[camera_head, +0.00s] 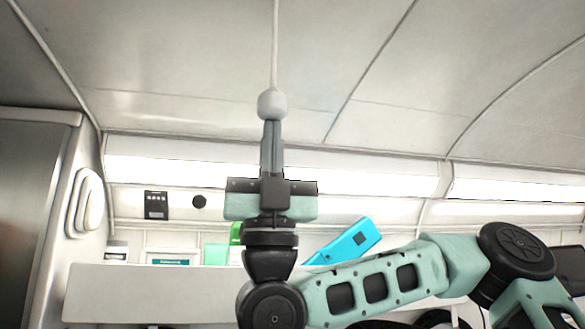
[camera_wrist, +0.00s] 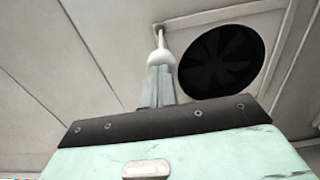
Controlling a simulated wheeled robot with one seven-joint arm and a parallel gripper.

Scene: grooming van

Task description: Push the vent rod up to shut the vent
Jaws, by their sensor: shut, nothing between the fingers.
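The vent rod (camera_head: 275,45) is a thin pale rod hanging from the ceiling with a rounded white knob (camera_head: 272,103) at its lower end. My gripper (camera_head: 271,126) points straight up with its fingers shut and nothing between them. Its fingertips are right under the knob and appear to touch it. In the wrist view the knob (camera_wrist: 160,58) sits at the tips of my gripper (camera_wrist: 158,70), and the rod (camera_wrist: 160,38) runs up to the ceiling. A dark round vent fan (camera_wrist: 221,61) shows beside the rod in a light square frame.
A white shelf (camera_head: 150,290) runs behind my arm. A blue object (camera_head: 345,243), a green object (camera_head: 236,233) and a few small boxes are on it. A grey metal cabinet (camera_head: 30,190) stands at the left. The space around the rod is clear up to the ceiling.

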